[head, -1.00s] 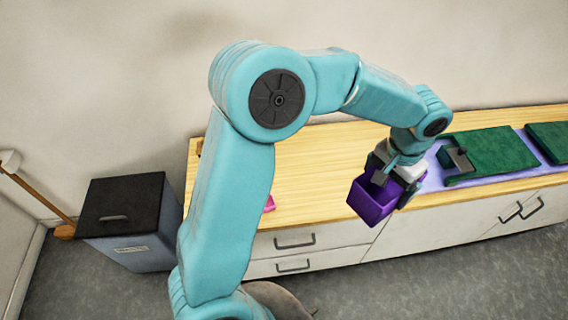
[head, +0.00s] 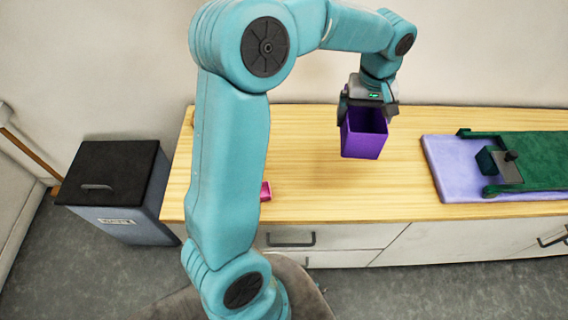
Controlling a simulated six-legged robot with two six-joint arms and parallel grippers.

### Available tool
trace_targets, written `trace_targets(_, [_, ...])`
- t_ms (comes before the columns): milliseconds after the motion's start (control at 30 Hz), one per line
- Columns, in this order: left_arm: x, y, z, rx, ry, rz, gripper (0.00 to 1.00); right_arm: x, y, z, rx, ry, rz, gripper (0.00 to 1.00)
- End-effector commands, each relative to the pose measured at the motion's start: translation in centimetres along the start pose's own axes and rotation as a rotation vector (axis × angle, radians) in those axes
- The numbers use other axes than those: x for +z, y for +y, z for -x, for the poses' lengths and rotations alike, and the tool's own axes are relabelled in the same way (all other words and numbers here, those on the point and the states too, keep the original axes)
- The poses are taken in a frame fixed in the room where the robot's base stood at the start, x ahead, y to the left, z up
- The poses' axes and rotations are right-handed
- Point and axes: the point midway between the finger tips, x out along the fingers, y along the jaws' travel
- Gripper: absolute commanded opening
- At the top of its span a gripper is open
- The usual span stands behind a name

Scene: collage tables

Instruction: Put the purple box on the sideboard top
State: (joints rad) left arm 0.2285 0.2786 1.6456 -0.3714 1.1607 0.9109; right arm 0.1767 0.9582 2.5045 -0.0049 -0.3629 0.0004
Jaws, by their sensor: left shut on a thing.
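The purple box (head: 360,143) is an open-topped box hanging over the middle of the wooden sideboard top (head: 310,180). My left gripper (head: 366,108) is shut on the purple box by its upper rim at the back. The box is roughly upright, and I cannot tell whether its bottom touches the wood or is a little above it. The fingertips are partly hidden by the box wall. My right gripper does not show.
A small pink object (head: 266,190) lies on the top beside my arm. A lavender mat (head: 446,172) with a green board (head: 552,158) and a dark clamp-like piece (head: 505,163) is at the right. A lidded bin (head: 118,190) stands left of the sideboard. Bare wood surrounds the box.

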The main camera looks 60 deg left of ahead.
Motion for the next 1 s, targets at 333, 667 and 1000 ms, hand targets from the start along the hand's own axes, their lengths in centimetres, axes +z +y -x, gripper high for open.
trace_targets(333, [-0.4,-1.6,-3.2,-0.006,-0.003,0.096,0.63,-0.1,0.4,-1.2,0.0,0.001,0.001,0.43])
trace_targets(667, [-0.6,-1.4,-12.8,-0.005,-0.004,0.092,0.63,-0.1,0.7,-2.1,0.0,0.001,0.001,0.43])
trace_targets(1000, [-0.9,-1.1,-16.9,-0.002,0.0,0.093,0.63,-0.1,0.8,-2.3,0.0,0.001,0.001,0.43])
